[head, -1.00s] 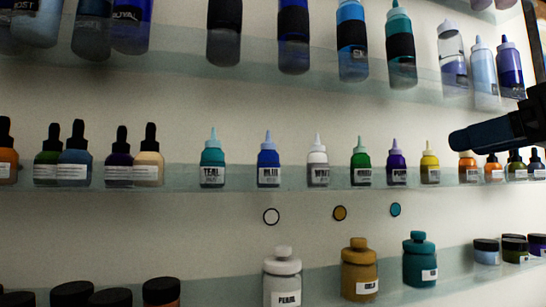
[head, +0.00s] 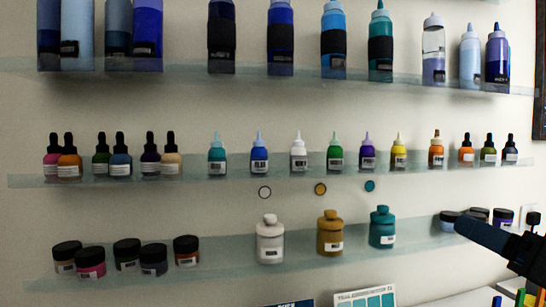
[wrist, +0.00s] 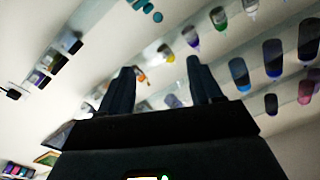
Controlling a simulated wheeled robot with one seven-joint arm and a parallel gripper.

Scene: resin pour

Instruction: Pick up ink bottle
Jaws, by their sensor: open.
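Several small bottles stand upright on the middle wall shelf (head: 40,181). Some have black dropper caps, such as a dark blue one (head: 150,155) and an orange one (head: 466,150). Others have pointed nozzles, such as a teal one (head: 217,155), a blue one (head: 260,155) and a yellow one (head: 399,153). Which is the task's ink bottle cannot be told. My gripper (head: 462,226) reaches in from the lower right in the head view. In the wrist view its two fingers (wrist: 163,82) are apart with nothing held; small bottles show beyond them.
The upper shelf (head: 180,66) holds larger bottles. The lower shelf (head: 210,270) holds jars, including white (head: 270,243), gold (head: 330,235) and teal (head: 382,230) ones. Dark-lidded jars (head: 127,255) stand at its left. My gripper overlaps jars at its right end in the head view.

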